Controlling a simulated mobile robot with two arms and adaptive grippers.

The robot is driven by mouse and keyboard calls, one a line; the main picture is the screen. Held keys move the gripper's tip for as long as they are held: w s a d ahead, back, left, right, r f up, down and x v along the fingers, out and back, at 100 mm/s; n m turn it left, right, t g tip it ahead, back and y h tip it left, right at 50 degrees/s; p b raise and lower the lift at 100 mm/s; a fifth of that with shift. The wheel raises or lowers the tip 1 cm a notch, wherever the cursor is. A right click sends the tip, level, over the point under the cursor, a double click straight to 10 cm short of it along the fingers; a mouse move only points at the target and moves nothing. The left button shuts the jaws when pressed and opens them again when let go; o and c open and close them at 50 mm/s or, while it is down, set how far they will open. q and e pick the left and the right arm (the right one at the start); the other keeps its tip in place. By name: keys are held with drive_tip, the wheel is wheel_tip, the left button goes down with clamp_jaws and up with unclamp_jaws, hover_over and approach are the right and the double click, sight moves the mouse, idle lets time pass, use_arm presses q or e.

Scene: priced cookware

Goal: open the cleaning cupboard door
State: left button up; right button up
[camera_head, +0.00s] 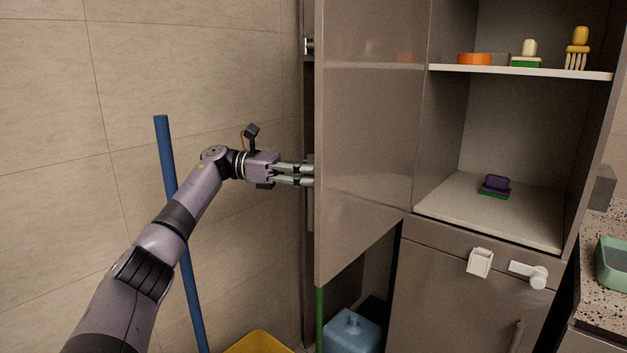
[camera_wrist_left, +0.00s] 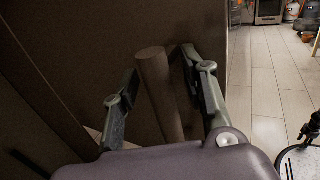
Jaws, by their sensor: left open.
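The tall brown-grey cupboard door (camera_head: 368,130) stands swung out from the cupboard, its near edge toward me, with a gap below and behind it. My left gripper (camera_head: 308,175) is at the door's left edge in the head view, its fingertips partly hidden behind that edge. In the left wrist view, my left gripper (camera_wrist_left: 155,85) is open, one finger on each side of a round brown bar handle (camera_wrist_left: 158,95) in front of the dark door panel. I cannot tell whether the fingers touch the bar. My right gripper is not in view.
A blue pole (camera_head: 180,230) stands by the tiled wall behind my left arm. A yellow bucket (camera_head: 258,343), a green pole (camera_head: 319,318) and a blue container (camera_head: 352,330) are low by the cupboard. Open shelves (camera_head: 520,72) hold brushes and sponges at right.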

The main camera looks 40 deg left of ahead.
use_arm(q)
wheel_tip(320, 180, up, 8)
drive_tip(key=shift+f, duration=0.1)
idle(0.6)
